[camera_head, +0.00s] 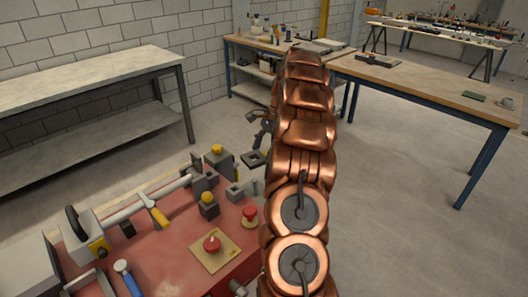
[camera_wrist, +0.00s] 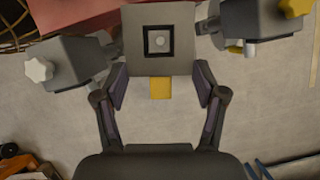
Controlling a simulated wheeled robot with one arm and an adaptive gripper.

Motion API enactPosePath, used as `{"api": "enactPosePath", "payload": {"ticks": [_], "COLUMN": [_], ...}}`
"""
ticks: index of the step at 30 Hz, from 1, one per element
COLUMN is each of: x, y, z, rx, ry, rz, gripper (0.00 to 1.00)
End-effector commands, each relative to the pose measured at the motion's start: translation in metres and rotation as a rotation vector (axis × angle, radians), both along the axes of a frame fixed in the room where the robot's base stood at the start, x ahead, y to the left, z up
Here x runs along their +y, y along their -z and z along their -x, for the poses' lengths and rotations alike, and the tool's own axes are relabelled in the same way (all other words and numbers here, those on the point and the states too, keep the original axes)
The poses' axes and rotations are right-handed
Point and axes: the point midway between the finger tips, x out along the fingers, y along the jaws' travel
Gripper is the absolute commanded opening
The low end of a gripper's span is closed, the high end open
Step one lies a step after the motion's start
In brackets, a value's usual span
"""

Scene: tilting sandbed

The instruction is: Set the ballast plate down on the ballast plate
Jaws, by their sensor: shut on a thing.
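My gripper (camera_wrist: 160,84) is shut on a grey square plate, which I take as the ballast plate (camera_wrist: 136,45). The plate has a dark square ring around its centre and a yellow tab between my fingers. In the head view, my gripper (camera_head: 262,128) is partly hidden behind my arm. A dark square plate (camera_head: 244,158) with a light centre shows just under it, apart from the red bench top (camera_head: 170,263). I cannot tell a second ballast plate for sure; a small grey block (camera_head: 233,191) sits below, at the bench's right edge.
In the wrist view, dark blocks with a white knob (camera_wrist: 38,69) and a yellow knob (camera_wrist: 295,6) flank the held plate. Open floor (camera_head: 400,230) lies right.

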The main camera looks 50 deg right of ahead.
Motion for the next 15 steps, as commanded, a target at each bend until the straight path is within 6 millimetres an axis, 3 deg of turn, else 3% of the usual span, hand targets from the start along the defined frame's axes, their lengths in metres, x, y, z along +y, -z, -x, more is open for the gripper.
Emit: {"api": "enactPosePath", "payload": {"ticks": [15], "x": [0.000], "y": [-0.022], "z": [0.000], "rx": [0.000], "ry": [-0.001], "rz": [0.000], "gripper": [0.34]}}
